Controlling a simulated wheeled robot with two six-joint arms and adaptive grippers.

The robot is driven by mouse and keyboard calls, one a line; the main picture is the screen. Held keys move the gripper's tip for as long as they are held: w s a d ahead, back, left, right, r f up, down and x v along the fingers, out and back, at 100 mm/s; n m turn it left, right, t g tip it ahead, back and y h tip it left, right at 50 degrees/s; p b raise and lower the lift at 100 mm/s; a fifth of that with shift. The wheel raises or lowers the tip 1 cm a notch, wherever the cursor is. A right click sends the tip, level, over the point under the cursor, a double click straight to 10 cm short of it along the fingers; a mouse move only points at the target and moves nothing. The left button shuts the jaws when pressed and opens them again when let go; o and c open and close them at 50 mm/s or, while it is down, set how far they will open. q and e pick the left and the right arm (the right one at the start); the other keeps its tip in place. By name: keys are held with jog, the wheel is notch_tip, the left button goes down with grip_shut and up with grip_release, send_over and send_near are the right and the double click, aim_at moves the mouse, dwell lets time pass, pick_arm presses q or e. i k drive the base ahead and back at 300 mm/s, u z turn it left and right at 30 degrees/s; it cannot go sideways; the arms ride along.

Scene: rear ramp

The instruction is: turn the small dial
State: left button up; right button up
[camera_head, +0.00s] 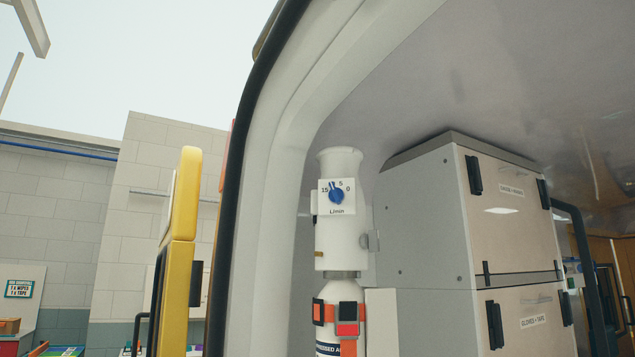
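The small dial (337,194) is a blue knob on a white square plate (325,208) marked 15, 5, 0 and L/min. Its pointer tip is turned upward and slightly left, between the 15 and the 5. The plate sits on the front of a white cylindrical fitting (340,240) on top of a white bottle (325,290) with orange and dark straps. The bottle's lower end is cut off by the frame. Neither of my grippers shows in the head view, and nothing covers the dial.
The white curved door frame with a black seal (232,190) stands left of the dial. A grey cabinet (420,215) with labelled doors and dark latches stands close on the right. A yellow post (178,260) is farther left.

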aim_at(336, 196)
jog(key=u, duration=0.45)
jog(key=k, duration=1.05)
jog(key=u, duration=1.05)
jog(key=i, duration=0.85)
jog(key=z, duration=0.5)
jog(key=i, duration=0.75)
jog(key=z, duration=0.7)
